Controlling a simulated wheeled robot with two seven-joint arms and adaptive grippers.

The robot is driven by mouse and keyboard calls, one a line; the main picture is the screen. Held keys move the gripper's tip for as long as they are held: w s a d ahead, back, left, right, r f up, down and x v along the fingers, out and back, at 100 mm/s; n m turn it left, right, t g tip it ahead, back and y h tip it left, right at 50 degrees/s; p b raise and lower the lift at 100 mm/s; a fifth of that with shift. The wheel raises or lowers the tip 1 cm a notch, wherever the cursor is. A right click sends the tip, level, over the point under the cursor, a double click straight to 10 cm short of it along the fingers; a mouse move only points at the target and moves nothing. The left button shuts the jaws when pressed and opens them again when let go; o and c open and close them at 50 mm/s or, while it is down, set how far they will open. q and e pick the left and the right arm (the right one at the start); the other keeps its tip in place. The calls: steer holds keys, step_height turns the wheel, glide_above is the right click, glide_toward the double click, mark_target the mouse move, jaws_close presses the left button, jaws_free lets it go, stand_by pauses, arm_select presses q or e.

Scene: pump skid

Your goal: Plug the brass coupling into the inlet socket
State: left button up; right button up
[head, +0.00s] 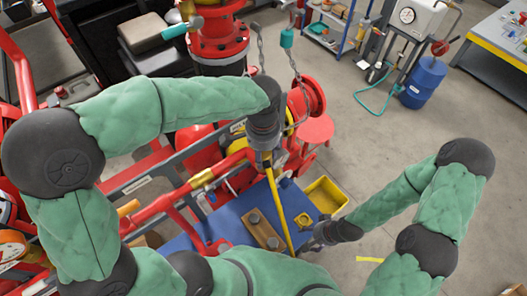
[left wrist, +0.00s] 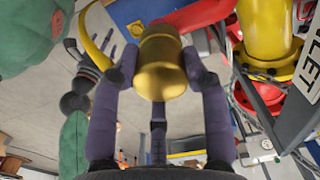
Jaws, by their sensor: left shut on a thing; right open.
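The brass coupling (left wrist: 160,65) is between the dark fingers of my left gripper (left wrist: 160,75) in the left wrist view. My left gripper is shut on it. In the head view my left gripper (head: 264,152) hangs above the red pipework, and the coupling cannot be made out there. A yellow hose (head: 277,205) runs down from this gripper. A grey plate lettered INLET (left wrist: 308,60) stands at the right of the left wrist view, beside a yellow pipe (left wrist: 258,30). The socket opening is not clearly seen. My right gripper (head: 318,238) is open, low beside the blue surface.
A blue surface (head: 230,220) carries a wooden block (head: 262,230) with dark round parts. A yellow bin (head: 326,193) stands to its right. Red pipes and a red flange (head: 306,98) surround my left gripper. Chains hang near it.

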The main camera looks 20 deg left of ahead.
arm_select(q)
steer(key=shift+f, duration=0.2)
steer(key=o, duration=1.3)
steer(key=shift+o, duration=0.2)
steer(key=shift+r, duration=0.1)
step_height(320, 180, up, 12)
steer(key=shift+s, duration=0.1)
